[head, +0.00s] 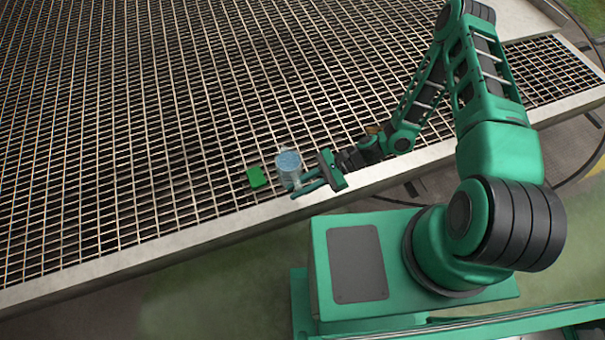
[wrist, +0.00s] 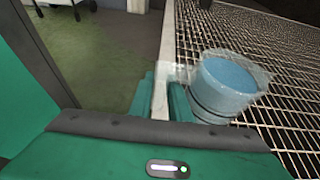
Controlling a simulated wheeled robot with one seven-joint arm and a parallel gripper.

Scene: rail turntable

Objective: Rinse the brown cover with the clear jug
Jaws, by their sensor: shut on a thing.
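The clear jug (head: 289,166) holds blue water and looks upright, just above or on the grating near its front edge. In the wrist view the jug (wrist: 226,90) stands to the right of the fingers, its handle side toward them. My gripper (head: 308,183) is shut on the jug, seemingly by its handle; in the wrist view the green fingertips (wrist: 163,95) close there. A small brown-orange thing (head: 373,129) shows just behind my forearm and may be the brown cover. Most of it is hidden, and it is not seen in the wrist view.
A flat green piece (head: 257,177) lies on the grating (head: 120,110) just left of the jug. A pale metal rim (head: 150,252) edges the grating in front. The grating to the left and behind is clear. A wheeled cart (wrist: 70,5) stands at the wrist view's upper left.

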